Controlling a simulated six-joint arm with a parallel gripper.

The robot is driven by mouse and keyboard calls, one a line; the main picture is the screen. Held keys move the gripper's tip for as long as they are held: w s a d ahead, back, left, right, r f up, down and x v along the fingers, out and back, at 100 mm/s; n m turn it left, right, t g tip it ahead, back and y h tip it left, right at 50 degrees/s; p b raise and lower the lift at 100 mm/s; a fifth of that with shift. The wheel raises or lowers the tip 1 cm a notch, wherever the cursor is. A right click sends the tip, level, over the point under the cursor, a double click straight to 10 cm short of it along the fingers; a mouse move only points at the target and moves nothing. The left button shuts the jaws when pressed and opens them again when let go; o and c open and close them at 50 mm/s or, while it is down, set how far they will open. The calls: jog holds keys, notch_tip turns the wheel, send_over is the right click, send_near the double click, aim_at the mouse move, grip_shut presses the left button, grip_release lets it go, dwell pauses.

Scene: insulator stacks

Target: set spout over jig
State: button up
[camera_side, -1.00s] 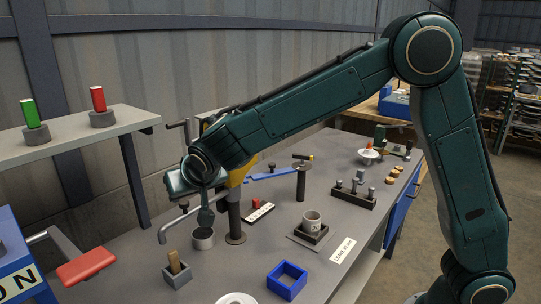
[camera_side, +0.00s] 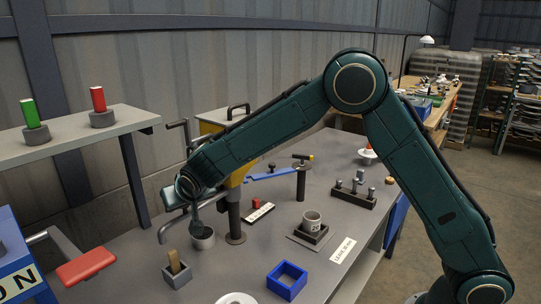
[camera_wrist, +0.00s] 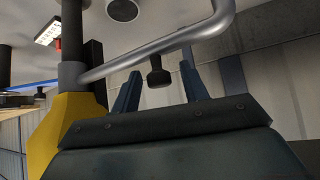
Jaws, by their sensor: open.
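The spout (camera_side: 172,224) is a bent grey pipe on a dark post, with its outer end turned down. It also crosses the wrist view (camera_wrist: 125,60), where a black knob (camera_wrist: 158,72) sticks out from it. My gripper (camera_side: 195,214) is at the spout in the side view. In the wrist view my open gripper (camera_wrist: 160,75) has one finger on each side of the knob; I cannot tell whether either touches it. The jig (camera_side: 306,238) is apparently the square dark holder with a grey mug (camera_side: 312,222) in it, to the spout's right.
A grey cup (camera_side: 203,238) stands below my gripper. A grey box with a brown block (camera_side: 175,274) and a blue square frame (camera_side: 287,281) are in front.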

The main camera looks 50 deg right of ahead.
grip_shut()
jog(key=shift+s, duration=0.1)
jog(key=s+d+n+g+y, duration=0.1)
jog(key=s+d+n+y, duration=0.55)
jog(key=s+n, duration=0.45)
jog(key=s+d+n+g+y, duration=0.2)
jog(key=d+n+g, duration=0.2)
jog(key=d, duration=0.3)
jog(key=s+d+n+g+y, duration=0.2)
jog(key=d+n+g+y, duration=0.1)
jog(key=d+n, duration=0.3)
jog(key=shift+d+g, duration=0.4)
jog(key=shift+d, duration=0.75)
jog(key=shift+s, duration=0.1)
